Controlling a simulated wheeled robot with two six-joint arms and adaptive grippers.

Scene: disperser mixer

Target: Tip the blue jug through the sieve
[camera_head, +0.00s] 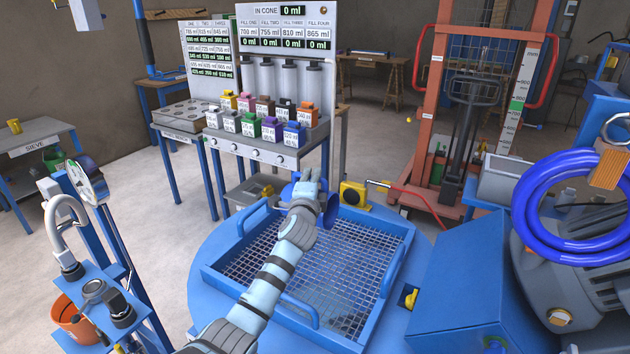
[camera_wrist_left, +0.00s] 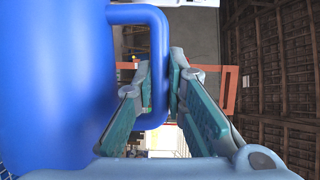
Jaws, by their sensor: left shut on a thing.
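The blue jug (camera_head: 331,208) is mostly hidden behind my left gripper (camera_head: 308,187) in the head view, above the far edge of the sieve. In the left wrist view the jug's body (camera_wrist_left: 50,80) fills the left side, and its handle (camera_wrist_left: 158,60) lies between the fingers of my left gripper (camera_wrist_left: 163,95), which is shut on it. The jug's mouth is hidden, and I cannot tell how far it is tilted. The sieve (camera_head: 372,236) is a wire mesh in a blue square frame with raised handles, below my arm. My right gripper is out of view.
A filling rack (camera_head: 262,150) with several small coloured containers stands behind the sieve. A yellow block (camera_head: 354,195) with a red lever is just beyond it. A large blue machine with a motor (camera_head: 565,270) crowds the right; a gauge (camera_head: 87,182) stands left.

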